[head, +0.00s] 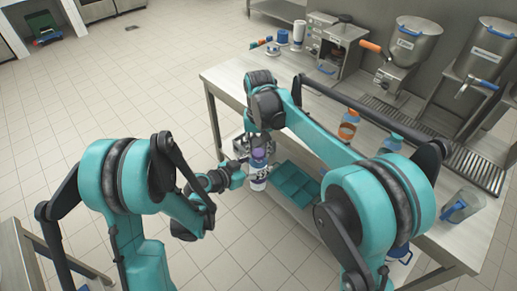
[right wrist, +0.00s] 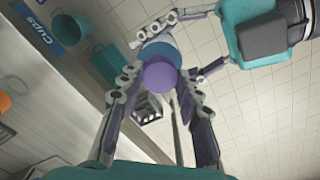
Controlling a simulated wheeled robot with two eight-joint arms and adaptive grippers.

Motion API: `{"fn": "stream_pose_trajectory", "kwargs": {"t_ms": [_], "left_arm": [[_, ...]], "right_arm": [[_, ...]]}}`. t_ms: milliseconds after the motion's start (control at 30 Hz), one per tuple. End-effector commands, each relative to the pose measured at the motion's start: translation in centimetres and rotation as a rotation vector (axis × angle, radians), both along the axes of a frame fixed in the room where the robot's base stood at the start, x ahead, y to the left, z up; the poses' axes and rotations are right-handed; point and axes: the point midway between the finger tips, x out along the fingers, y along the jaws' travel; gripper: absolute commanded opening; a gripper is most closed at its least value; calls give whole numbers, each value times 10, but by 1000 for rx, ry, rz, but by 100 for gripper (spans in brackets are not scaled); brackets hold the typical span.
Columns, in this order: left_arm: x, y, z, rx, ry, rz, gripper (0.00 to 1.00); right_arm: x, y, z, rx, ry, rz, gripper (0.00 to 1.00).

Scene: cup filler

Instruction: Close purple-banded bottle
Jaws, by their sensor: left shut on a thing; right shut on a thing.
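The purple-banded bottle (head: 258,183) is white with dark print and stands upright in the air in front of the counter, with purple at its top. My left gripper (head: 246,168) reaches in from the left and is shut on the bottle. My right gripper (head: 259,146) comes from above and is shut on the purple lid (right wrist: 159,77). In the right wrist view the right fingers (right wrist: 157,88) lie on both sides of the lid, and the left fingers (right wrist: 176,45) are around the bottle behind it. The seam between lid and bottle is hidden.
A steel counter (head: 228,85) runs along the right. The tiled floor at left is open.

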Motion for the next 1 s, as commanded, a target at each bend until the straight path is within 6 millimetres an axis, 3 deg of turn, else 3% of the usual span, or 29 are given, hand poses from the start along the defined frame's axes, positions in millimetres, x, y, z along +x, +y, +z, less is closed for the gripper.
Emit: {"fn": "stream_pose_trajectory", "kwargs": {"t_ms": [800,1000], "left_arm": [[-1,-1,0,1,1,-2,0],[-1,-1,0,1,1,-2,0]], "right_arm": [[2,1,-1,-16,16,-2065,23],[2,1,-1,-18,18,-2461,23]]}}
